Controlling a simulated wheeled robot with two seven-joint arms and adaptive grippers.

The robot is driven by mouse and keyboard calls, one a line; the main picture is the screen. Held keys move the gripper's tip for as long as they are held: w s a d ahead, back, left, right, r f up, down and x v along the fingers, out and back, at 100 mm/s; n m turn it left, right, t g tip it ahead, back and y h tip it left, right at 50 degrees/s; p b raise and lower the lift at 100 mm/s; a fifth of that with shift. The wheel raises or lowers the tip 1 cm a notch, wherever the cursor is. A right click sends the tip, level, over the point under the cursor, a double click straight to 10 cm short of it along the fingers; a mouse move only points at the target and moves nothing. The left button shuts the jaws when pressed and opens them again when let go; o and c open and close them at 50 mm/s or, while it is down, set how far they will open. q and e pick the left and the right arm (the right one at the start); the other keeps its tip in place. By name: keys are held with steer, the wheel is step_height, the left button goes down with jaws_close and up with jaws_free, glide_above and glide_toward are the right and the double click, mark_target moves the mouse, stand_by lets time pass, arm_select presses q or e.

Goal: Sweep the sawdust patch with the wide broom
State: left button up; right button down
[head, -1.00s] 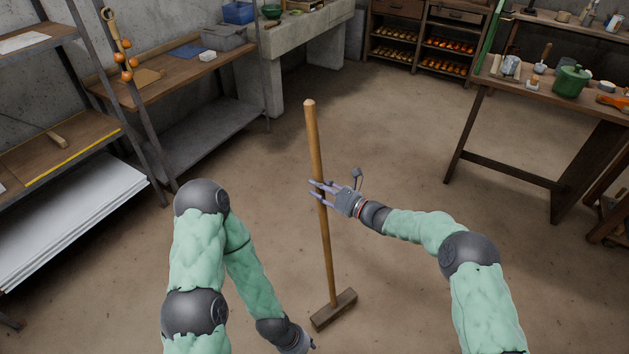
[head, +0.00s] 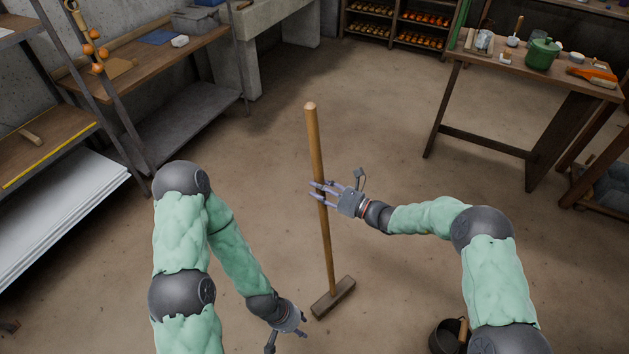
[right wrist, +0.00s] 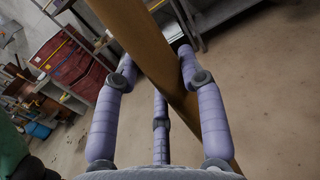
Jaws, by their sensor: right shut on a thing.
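The wide broom has a long wooden handle (head: 314,145) and a brown block head (head: 333,298). It stands nearly upright in front of me, head down. Whether the head touches the floor is hard to tell. My right gripper (head: 317,191) is shut on the handle around its middle. In the right wrist view the handle (right wrist: 140,35) passes slantwise between the fingers. My left gripper (head: 289,336) is low, just left of the broom head, with its fingers apart and empty. I cannot make out a sawdust patch in either view.
A wooden table (head: 490,141) with a green pot (head: 541,54) stands at the right. Shelving (head: 60,150) and a workbench (head: 165,65) line the left. A dark bucket (head: 446,338) stands at the lower right. The floor (head: 390,110) beyond the broom is clear.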

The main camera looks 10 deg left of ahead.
steer(key=s+d+p, duration=0.7)
steer(key=s+d, duration=1)
steer(key=d, duration=0.3)
steer(key=shift+s, duration=0.15)
stand_by(0.9)
steer(key=shift+r, duration=0.1)
step_height(320, 180, up, 5)
steer(key=p, duration=0.4)
steer(key=shift+p, duration=0.3)
stand_by(0.7)
